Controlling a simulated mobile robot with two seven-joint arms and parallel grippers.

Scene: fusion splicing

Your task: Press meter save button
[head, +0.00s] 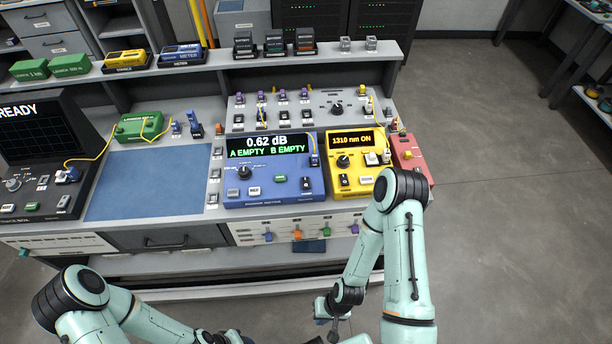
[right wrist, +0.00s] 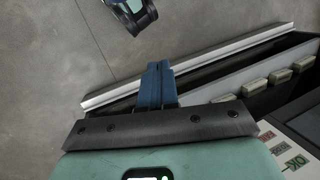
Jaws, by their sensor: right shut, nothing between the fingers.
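The blue meter (head: 283,196) sits in the middle of the bench. Its screen (head: 267,147) reads 0.62 dB, A EMPTY and B EMPTY. Its face has a black knob (head: 244,172), a white key (head: 254,191) and a dark button (head: 306,184); the small labels are too small to read surely. My right gripper (head: 320,308) is low in front of the bench, apart from the meter. In the right wrist view its blue fingers (right wrist: 155,86) are together and empty, with floor and a pale edge beyond. My left arm is at the lower left; its fingers cannot be made out.
A yellow light source (head: 355,181) reading 1310 nm ON and a red device (head: 408,153) stand right of the meter. A blue mat (head: 145,184) lies left of it. A splicer with a READY screen (head: 30,130) is at far left. Thin yellow fibers cross the bench.

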